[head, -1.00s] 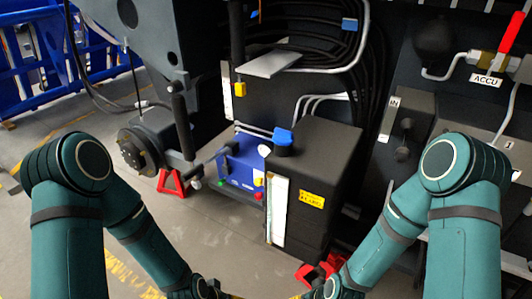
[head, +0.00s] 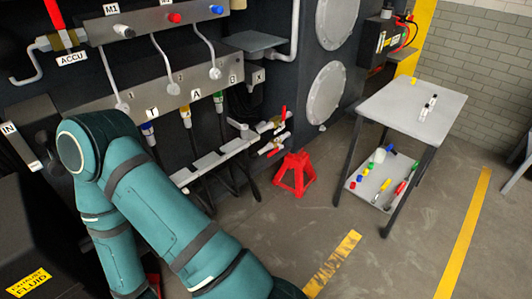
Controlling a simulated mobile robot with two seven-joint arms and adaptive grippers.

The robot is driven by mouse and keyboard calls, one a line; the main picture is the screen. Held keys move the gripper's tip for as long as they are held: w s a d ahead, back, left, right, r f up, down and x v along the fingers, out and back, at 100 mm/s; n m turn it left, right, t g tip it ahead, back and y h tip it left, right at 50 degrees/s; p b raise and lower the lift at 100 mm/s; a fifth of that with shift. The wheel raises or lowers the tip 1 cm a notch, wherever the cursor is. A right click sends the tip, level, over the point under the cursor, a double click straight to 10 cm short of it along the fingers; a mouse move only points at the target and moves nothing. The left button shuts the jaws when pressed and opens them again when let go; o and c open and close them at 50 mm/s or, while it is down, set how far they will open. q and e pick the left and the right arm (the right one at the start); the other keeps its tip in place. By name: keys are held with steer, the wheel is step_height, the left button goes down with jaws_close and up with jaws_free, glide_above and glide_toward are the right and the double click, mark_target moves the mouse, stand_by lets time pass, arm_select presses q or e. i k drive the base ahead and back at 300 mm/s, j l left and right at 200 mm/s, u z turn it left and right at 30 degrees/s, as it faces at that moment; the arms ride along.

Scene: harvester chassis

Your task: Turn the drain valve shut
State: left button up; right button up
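No valve in view carries a readable drain label. Two small brass valves with red levers, an upper one (head: 277,124) and a lower one (head: 272,147), sit low on the chassis right of the hose ports, and I cannot tell whether either is the drain valve. Another red-handled valve (head: 54,14) is at the top left, by the ACCU label. One of my arms, probably the right, fills the lower left. Neither gripper is in view.
A red jack stand (head: 295,173) stands on the floor below the small valves. A grey two-tier table (head: 392,98) with markers on top and small items below is to the right. A black box (head: 22,235) is at the lower left. The floor between is open.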

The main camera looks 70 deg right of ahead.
mark_target(277, 150)
steer(key=z, duration=1.4)
steer(key=i+l+z, duration=0.15)
steer(key=z, duration=0.2)
steer(key=i+l+z, duration=0.2)
steer(key=z, duration=0.15)
steer(key=i+l+z, duration=0.1)
steer(key=z, duration=0.25)
steer(key=i+l, duration=0.1)
steer(key=i, duration=0.55)
steer(key=i+l+z, duration=0.2)
steer(key=i+z, duration=0.55)
steer(key=i+l, duration=0.05)
